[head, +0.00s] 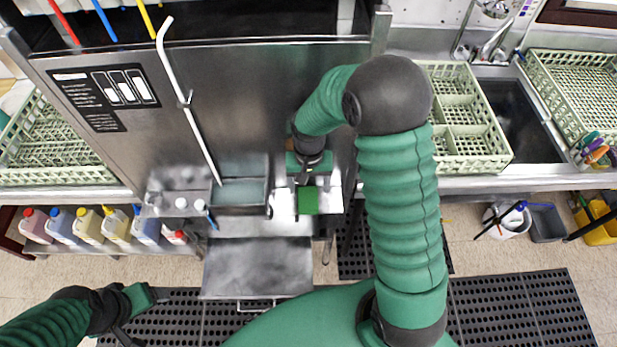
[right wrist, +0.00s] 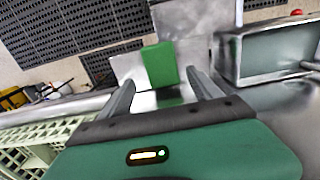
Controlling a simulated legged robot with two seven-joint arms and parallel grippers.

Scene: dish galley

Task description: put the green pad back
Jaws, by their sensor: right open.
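The green pad (head: 308,201) is a small flat bright green rectangle on a pale metal ledge at the front of the steel dish machine. My right gripper (head: 304,183) is just behind it, and the arm above partly hides the gripper. In the right wrist view the pad (right wrist: 160,64) shows beyond and between the two spread fingers (right wrist: 162,92). The fingers look apart from the pad, with nothing held. My left gripper (head: 137,307) is at the lower left, far from the pad; its jaw state is unclear.
The steel dish machine (head: 240,95) stands behind the ledge, with a small grey basin (head: 240,192) left of the pad. A lower metal shelf (head: 258,267) is in front. Green racks (head: 470,115) and a sink stand at right. Several coloured jugs (head: 88,226) stand at left.

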